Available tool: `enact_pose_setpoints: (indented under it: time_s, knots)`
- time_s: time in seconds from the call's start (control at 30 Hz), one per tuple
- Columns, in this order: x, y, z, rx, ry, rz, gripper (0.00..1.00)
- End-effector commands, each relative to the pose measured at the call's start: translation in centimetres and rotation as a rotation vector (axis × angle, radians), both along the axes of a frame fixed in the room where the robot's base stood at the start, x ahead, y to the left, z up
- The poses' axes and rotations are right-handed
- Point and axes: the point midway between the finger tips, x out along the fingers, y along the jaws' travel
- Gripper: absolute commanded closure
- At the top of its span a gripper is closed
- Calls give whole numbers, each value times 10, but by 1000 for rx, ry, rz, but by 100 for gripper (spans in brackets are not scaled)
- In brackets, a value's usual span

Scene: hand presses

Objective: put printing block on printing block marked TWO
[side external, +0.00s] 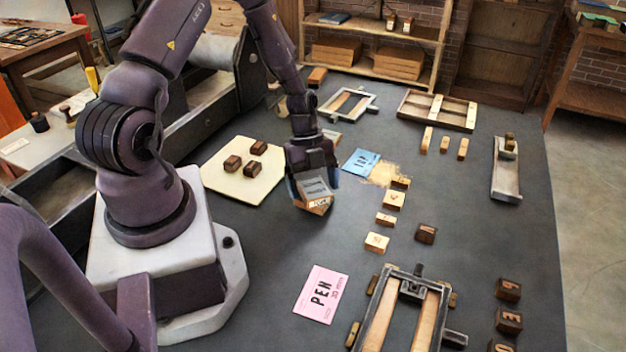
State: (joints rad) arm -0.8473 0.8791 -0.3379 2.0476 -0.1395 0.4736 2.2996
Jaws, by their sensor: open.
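My gripper (314,188) points down near the middle of the dark table, its fingers open on either side of a wooden block (318,209) with lettering on its face. I cannot tell whether the fingers touch this block or whether it rests on something. The gripper hides its upper part. Other printing blocks include dark ones (232,163) on a cream sheet to the left and light ones (376,242) in a rough column to the right. More dark blocks (508,290) stand at the front right. I cannot read which block is marked TWO.
A pink PEN card (320,294) lies in front, and a blue card (361,162) lies beside spilled yellowish powder (384,174). A press frame (440,292) stands at the front right. A wooden tray (437,94) and a narrow metal holder (506,182) stand farther back.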

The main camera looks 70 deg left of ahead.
Motion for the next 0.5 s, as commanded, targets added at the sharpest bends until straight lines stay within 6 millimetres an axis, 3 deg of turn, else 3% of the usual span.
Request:
enact_pose_setpoints:
  time_s: [0.17, 0.5]
  knots:
    - [1, 5, 12, 2, -3, 2, 15]
    - [1, 32, 78, 5, -4, 3, 15]
